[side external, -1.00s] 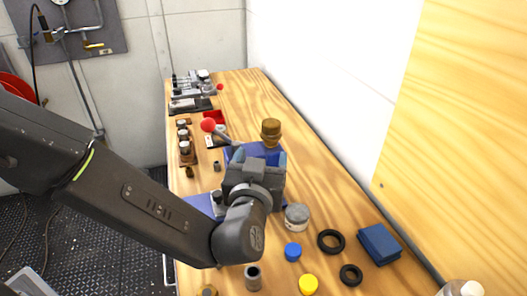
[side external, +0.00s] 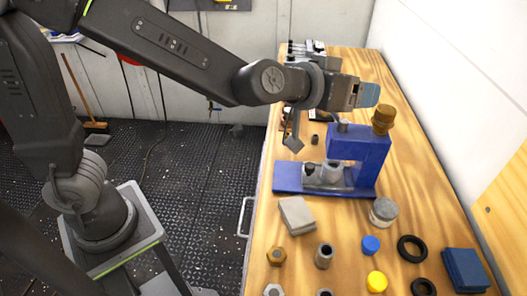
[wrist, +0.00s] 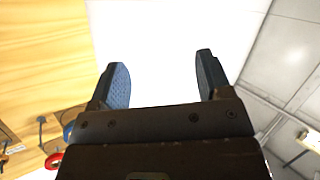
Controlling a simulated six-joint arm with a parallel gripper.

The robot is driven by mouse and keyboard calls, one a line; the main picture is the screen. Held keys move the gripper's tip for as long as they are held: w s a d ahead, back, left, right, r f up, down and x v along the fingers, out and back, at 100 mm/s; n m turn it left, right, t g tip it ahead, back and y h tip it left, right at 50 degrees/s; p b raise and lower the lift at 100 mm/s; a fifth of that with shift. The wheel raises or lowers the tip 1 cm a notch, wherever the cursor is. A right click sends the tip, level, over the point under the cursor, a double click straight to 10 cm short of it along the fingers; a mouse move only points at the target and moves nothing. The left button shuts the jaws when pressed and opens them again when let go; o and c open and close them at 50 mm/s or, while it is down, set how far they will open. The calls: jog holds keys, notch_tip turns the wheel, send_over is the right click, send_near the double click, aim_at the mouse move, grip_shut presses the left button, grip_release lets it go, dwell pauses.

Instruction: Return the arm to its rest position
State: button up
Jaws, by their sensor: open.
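My gripper (side external: 368,94) is raised above the wooden bench, near the top of the blue press (side external: 362,148), and points to the right in the side view. In the wrist view its two fingers (wrist: 162,80) stand wide apart with nothing between them, facing a white wall. Whether the fingers touch the knob cannot be told.
On the bench (side external: 416,184) lie a grey block (side external: 297,215), a lidded jar (side external: 383,211), blue (side external: 371,244) and yellow (side external: 376,281) caps, black rings (side external: 412,248) and a dark blue box (side external: 465,270). The wall (side external: 440,70) borders the bench's right side.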

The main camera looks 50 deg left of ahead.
jog(key=s+a+f+g+y, duration=0.1)
jog(key=s+a+g, duration=0.3)
jog(key=s+a, duration=0.4)
jog(key=s+a+f+g+y, duration=0.1)
jog(key=s+a+f+g, duration=0.3)
jog(key=s+a, duration=0.5)
jog(key=s, duration=0.5)
jog(key=shift+s+a+m+g+y, duration=0.2)
jog(key=shift+s+m+g+y, duration=0.1)
jog(key=shift+m+g+y, duration=0.1)
